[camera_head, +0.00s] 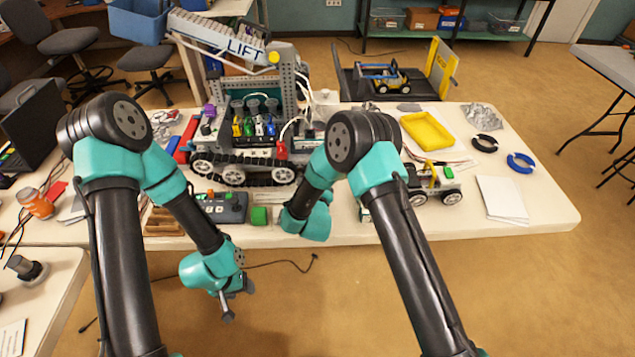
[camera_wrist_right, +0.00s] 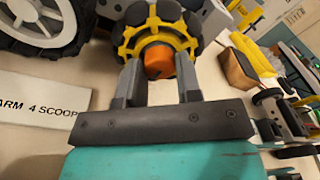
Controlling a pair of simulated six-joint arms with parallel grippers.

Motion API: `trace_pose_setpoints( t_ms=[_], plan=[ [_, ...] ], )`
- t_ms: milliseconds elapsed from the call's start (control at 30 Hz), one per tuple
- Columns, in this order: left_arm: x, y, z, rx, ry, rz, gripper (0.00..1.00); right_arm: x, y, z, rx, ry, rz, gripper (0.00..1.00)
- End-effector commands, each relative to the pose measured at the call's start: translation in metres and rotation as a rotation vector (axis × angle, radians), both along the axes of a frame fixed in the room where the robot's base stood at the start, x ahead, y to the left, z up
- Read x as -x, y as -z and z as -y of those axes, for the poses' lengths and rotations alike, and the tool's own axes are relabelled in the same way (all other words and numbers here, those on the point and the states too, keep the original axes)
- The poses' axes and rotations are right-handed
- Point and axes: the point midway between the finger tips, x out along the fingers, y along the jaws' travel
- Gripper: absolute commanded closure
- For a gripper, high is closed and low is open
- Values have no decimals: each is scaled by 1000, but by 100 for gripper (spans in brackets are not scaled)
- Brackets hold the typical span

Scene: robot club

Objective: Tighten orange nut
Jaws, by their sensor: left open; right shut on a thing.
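The orange nut (camera_wrist_right: 158,62) sits at the hub of a yellow wheel (camera_wrist_right: 130,46) with dark rollers in the right wrist view. My right gripper (camera_wrist_right: 158,82) has one finger on each side of the nut and is shut on it. In the head view my right wrist (camera_head: 308,218) is at the table's front edge; its fingers, the nut and the yellow wheel are hidden there. My left gripper (camera_head: 234,298) is open and empty, hanging in front of the table edge, over the floor.
A tracked robot (camera_head: 245,165) with a LIFT arm stands on the table (camera_head: 540,205). A small wheeled car (camera_head: 437,187), a yellow tray (camera_head: 426,131) and white paper (camera_head: 502,199) are to the right.

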Motion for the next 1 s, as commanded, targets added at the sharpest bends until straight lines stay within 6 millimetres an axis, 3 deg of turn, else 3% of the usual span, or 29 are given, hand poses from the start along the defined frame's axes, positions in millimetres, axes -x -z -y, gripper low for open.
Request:
trace_pose_setpoints(
  t_ms=[567, 600, 833, 1000],
  plan=[
    [0, 0, 0, 0, 0, 0, 43, 0, 0, 0, -66, 0, -2, 92],
    [0, 0, 0, 0, 0, 0, 43, 0, 0, 0, -65, 0, -2, 66],
    [0, 0, 0, 0, 0, 0, 43, 0, 0, 0, -65, 0, -2, 44],
    [0, 0, 0, 0, 0, 0, 43, 0, 0, 0, -64, 0, -2, 42]
  ],
)
